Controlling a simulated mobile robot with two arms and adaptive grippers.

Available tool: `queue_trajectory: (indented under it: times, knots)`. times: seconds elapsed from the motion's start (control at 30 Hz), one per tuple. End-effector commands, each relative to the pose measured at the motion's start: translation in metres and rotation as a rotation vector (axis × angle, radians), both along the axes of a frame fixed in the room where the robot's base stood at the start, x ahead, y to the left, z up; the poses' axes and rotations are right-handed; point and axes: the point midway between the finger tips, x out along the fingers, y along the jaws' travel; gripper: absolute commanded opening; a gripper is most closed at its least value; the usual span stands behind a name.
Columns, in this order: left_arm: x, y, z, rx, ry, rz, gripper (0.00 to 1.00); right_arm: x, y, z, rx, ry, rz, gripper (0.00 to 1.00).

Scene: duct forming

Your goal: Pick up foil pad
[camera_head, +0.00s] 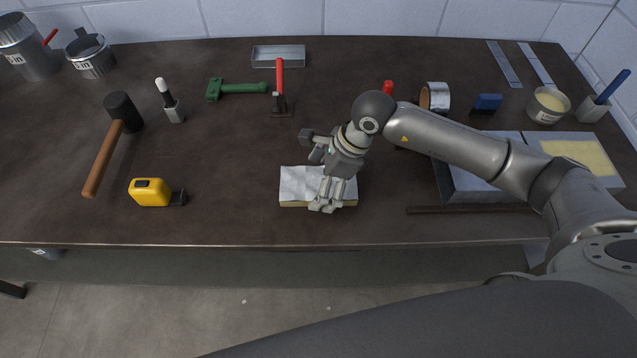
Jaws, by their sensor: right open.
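The foil pad (300,184) is a pale, slightly crinkled rectangle with a yellowish front edge. It lies on the brown workbench near the front edge, at the middle of the camera_head view. My right gripper (328,195) is over the right half of the pad, its fingers spread open. The fingers hide part of the pad. I cannot tell whether the fingertips touch it. My left gripper is not in view.
A yellow tape measure (150,192) and a mallet (110,146) lie left. A green tool (236,88), a red-handled hammer (279,90) and a metal tray (278,55) lie behind. Grey duct panels (474,183) and a dark rod (470,209) are right. Bench space left of the pad is clear.

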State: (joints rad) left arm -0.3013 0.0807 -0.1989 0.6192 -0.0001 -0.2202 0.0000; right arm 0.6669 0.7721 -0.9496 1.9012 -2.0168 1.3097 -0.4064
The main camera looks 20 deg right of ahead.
Motion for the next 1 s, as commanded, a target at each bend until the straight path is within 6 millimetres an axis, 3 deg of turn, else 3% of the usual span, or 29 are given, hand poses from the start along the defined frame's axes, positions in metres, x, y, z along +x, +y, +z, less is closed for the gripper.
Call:
queue_trajectory:
  times: [0.07,0.37,0.77,0.93,1.0]
  knots:
    - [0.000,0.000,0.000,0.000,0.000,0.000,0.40,0.000,0.000,0.000,0.000,0.000,0.000,0.94]
    - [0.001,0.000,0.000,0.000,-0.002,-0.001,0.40,0.000,0.000,0.000,0.000,0.000,0.000,0.55]
    - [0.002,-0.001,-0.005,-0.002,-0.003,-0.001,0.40,0.000,0.000,0.006,0.000,-0.001,0.001,0.54]
    - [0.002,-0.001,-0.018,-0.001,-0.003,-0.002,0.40,0.002,0.000,0.026,0.001,-0.007,0.000,0.54]
    - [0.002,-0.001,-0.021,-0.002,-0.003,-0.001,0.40,-0.007,-0.006,0.040,0.000,-0.005,0.000,0.54]
